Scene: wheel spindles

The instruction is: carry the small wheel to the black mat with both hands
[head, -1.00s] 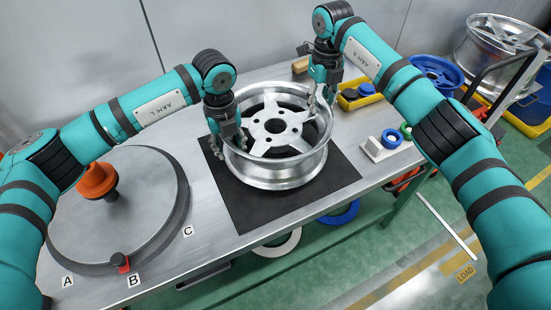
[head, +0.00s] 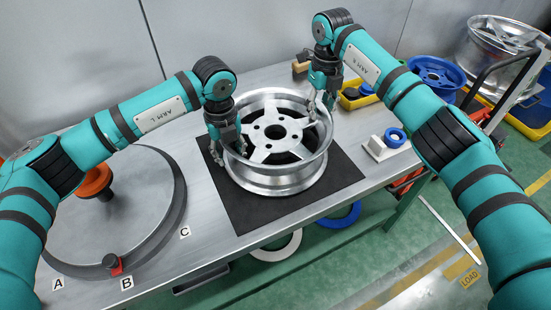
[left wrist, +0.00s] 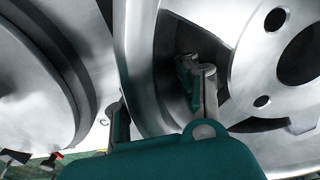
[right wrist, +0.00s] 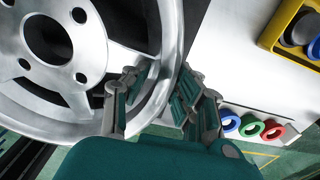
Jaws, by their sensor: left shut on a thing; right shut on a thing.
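The small wheel (head: 268,180), a silver rim with a spoked face turned up, is over the black mat (head: 245,213) on the metal table. Its lower edge looks at or very close to the mat; I cannot tell if it touches. My left gripper (head: 229,153) is shut on the left side of the rim, one finger inside and one outside, as the left wrist view (left wrist: 160,95) shows. My right gripper (head: 321,106) is shut on the far right side of the rim; the right wrist view (right wrist: 158,97) shows the rim wall between its fingers.
A round grey turntable (head: 150,220) with an orange-topped spindle (head: 97,182) stands at the left. A white block with a blue ring (head: 395,138) and a yellow bin (head: 350,102) are at the right. A blue wheel (head: 437,73) and a larger silver wheel (head: 495,55) are beyond.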

